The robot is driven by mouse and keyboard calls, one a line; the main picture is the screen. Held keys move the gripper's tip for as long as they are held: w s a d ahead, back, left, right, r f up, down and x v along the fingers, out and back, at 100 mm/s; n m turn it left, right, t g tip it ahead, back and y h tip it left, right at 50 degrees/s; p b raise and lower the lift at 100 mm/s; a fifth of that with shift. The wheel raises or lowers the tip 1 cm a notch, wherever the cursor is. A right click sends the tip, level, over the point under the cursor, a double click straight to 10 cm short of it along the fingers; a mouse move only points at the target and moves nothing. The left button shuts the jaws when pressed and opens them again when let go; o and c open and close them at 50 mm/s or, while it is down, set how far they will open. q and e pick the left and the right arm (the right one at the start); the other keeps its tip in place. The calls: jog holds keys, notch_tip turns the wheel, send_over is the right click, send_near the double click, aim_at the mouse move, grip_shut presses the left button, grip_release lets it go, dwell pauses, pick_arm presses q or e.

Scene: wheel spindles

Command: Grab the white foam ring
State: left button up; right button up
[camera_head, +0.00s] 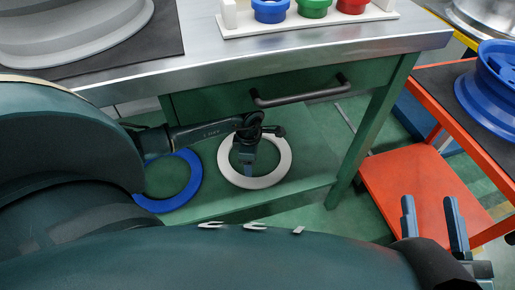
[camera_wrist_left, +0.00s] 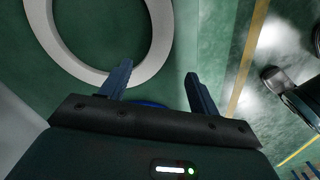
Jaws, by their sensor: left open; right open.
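The white foam ring (camera_head: 284,160) lies flat on the green lower shelf under the workbench. My left gripper (camera_head: 247,170) reaches in over it and hides part of its opening and rim. In the left wrist view, the white ring (camera_wrist_left: 161,35) is at the upper left, cut off by the top edge. There my left gripper (camera_wrist_left: 158,69) is open, with its left fingertip near the ring's lower right rim; I cannot tell if they touch. My right gripper (camera_head: 432,218) is open and empty at the lower right, far from the ring.
A blue ring (camera_head: 192,178) lies on the shelf left of the white one. The metal bench top (camera_head: 300,52) and a drawer with a black handle (camera_head: 300,96) are above the shelf. A green leg (camera_head: 368,130) and a red cart (camera_head: 410,185) stand to the right.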

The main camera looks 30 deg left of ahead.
pick_arm(q)
notch_tip(320, 180, down, 5)
jog(key=shift+s+d+f+b, duration=0.1)
jog(key=shift+s+f+b, duration=0.1)
jog(key=shift+b, duration=0.85)
jog(key=shift+w+f, duration=0.1)
jog(key=shift+f, duration=0.35)
notch_tip(320, 180, down, 5)
jog(key=b, duration=0.3)
jog(key=shift+r, duration=0.15)
jog(key=shift+f, duration=0.25)
jog(key=c, duration=1.1)
pick_arm(e)
notch_tip(320, 180, up, 6)
jog(key=n+t+y, duration=0.1)
jog(key=n+y, duration=0.5)
jog(key=shift+w+d+r+t, duration=0.25)
jog(key=shift+w+d+t, duration=0.05)
jog(key=shift+t, duration=0.1)
